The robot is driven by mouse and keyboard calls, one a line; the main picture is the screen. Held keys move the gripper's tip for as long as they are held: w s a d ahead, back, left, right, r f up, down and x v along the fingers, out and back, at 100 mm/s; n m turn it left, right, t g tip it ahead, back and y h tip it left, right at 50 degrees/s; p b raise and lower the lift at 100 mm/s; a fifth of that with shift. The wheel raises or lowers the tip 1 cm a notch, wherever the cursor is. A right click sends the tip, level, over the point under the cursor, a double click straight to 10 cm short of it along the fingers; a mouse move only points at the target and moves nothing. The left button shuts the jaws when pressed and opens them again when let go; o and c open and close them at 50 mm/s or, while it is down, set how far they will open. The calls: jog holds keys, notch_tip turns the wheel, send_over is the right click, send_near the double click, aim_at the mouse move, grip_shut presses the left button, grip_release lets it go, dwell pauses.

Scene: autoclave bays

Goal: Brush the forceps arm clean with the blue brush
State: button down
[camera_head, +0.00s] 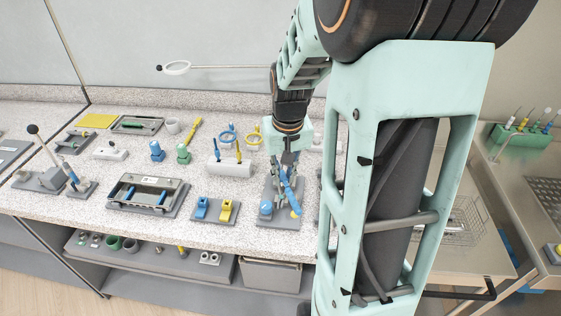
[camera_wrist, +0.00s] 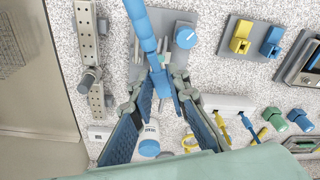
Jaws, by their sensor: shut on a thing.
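My gripper (camera_wrist: 167,92) is shut on the blue brush (camera_wrist: 147,30), whose long handle runs up out of the wrist view. In the head view my gripper (camera_head: 287,168) is over a grey plate, with the brush (camera_head: 289,192) slanting down in front of it. The grey plate (camera_wrist: 193,62) carries a round blue knob (camera_wrist: 186,36) and slim metal pieces (camera_wrist: 164,46) beside the brush. These may be the forceps arm; the brush and fingers partly cover them. I cannot tell whether the bristles touch it.
A white holder (camera_head: 230,169) with upright tools stands to the left in the head view. A plate with blue and yellow blocks (camera_head: 214,209) and a grey tray (camera_head: 147,193) are farther left. A perforated metal rail (camera_wrist: 88,35) is close by in the wrist view.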

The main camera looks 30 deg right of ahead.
jog(key=shift+f+b, duration=2.4)
jog(key=shift+f, duration=0.8)
jog(key=shift+f+b, duration=0.3)
jog(key=shift+f, duration=0.1)
jog(key=shift+a, duration=0.15)
jog(key=shift+a+r, duration=0.1)
jog(key=shift+a, duration=0.1)
jog(key=shift+s+d, duration=0.1)
jog(key=shift+d, duration=0.55)
jog(key=shift+a, duration=0.65)
jog(key=shift+d, duration=0.7)
